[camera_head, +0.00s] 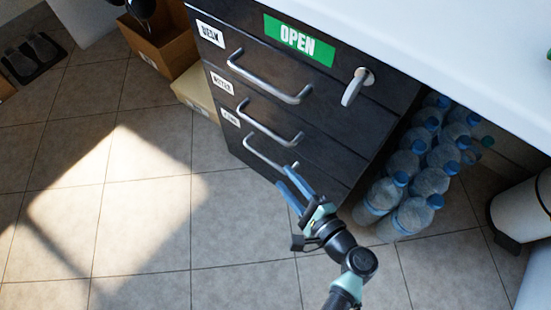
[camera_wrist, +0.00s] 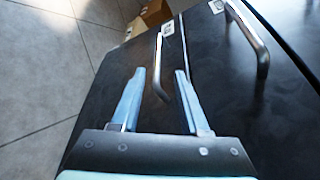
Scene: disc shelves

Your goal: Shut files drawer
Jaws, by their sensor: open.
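The files drawer (camera_head: 241,142) is the lowest front of the dark cabinet, with a small white label at its left. Its front looks about flush with the drawers above, and I see no clear gap. Its silver bar handle (camera_head: 268,152) also shows in the wrist view (camera_wrist: 158,62). My gripper (camera_head: 287,179) is open and empty, with blue fingers, close to the right end of that handle. In the wrist view my gripper (camera_wrist: 159,72) points at the drawer front, with the handle appearing between its fingers. I cannot tell whether they touch.
Bottles (camera_head: 405,185) stand right of the cabinet. Cardboard boxes (camera_head: 170,45) stand at the left. The tiled floor (camera_head: 130,220) in front is clear.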

